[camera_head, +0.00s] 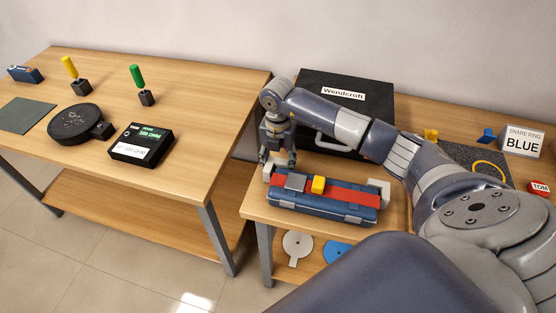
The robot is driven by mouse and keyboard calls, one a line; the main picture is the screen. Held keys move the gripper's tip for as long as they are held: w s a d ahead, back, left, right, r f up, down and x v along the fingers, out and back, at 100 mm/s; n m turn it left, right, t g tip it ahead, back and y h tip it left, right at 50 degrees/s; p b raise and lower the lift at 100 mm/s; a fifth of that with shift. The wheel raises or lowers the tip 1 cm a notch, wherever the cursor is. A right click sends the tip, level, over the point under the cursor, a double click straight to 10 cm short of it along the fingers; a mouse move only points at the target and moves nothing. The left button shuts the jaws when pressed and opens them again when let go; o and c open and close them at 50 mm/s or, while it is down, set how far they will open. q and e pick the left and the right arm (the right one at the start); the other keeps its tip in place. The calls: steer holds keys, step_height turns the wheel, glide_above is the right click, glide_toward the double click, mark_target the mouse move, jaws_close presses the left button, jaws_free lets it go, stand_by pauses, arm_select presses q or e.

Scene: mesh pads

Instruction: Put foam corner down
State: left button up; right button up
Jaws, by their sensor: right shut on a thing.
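My right gripper (277,161) reaches down at the left end of a dark blue case (322,208). It is shut on a pale foam corner (268,173), which shows at the case's left back end. I cannot tell whether this corner touches the case or the table. Another pale block (380,187), which looks like a second foam corner, is at the case's right end. The case has a red top with a grey piece (295,182) and a yellow piece (318,184) on it. My left gripper is not in view.
A black Wendcroft case (343,85) stands behind my right arm. The Snare Ring BLUE sign (522,141) and a yellow ring (489,169) are at right. The left table (190,95) carries a round black device (75,124), a black box (141,146) and screwdrivers in stands.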

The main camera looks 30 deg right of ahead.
mark_target(278, 159)
steer(key=shift+f, duration=0.25)
steer(key=o, duration=0.7)
steer(key=shift+r, duration=0.1)
steer(key=shift+o, duration=0.5)
steer(key=shift+r, duration=0.2)
steer(key=shift+w+r, duration=0.1)
steer(key=shift+r, duration=0.2)
arm_select(q)
steer(key=b, duration=0.1)
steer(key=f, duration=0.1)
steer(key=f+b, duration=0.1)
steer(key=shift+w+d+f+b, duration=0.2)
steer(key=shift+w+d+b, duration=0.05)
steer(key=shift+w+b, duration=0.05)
arm_select(e)
step_height(278, 159, up, 11)
steer(key=shift+r, duration=0.15)
